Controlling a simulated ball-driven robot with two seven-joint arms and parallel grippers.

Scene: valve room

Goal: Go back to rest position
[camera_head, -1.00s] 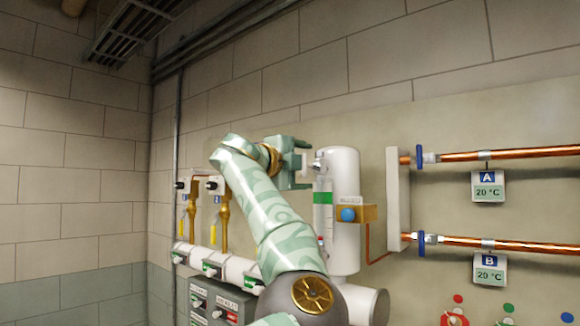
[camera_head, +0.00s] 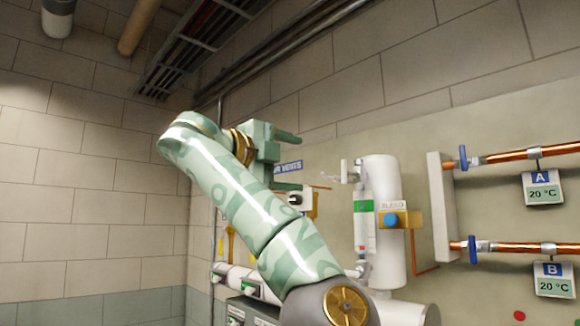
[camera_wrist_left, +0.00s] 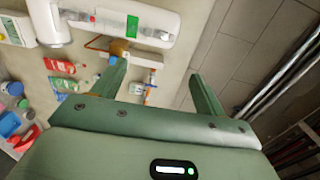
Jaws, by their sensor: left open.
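My left gripper (camera_head: 289,161) is raised at the middle of the head view, in front of the wall board. Its green fingers are apart with nothing between them. In the left wrist view the two fingers (camera_wrist_left: 160,78) are spread wide and empty. The gripper is left of the white cylinder (camera_head: 384,190) and does not appear to touch it. Part of a vent sign and a white valve block behind the gripper are partly covered by it. My right gripper is not in view.
A white cylinder with a blue-knobbed box (camera_head: 392,219) stands on the wall board. Copper pipes with blue valves (camera_head: 463,158) and temperature tags A (camera_head: 543,187) and B (camera_head: 553,279) are at the right. A cable tray (camera_head: 190,55) hangs overhead. The left block wall is bare.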

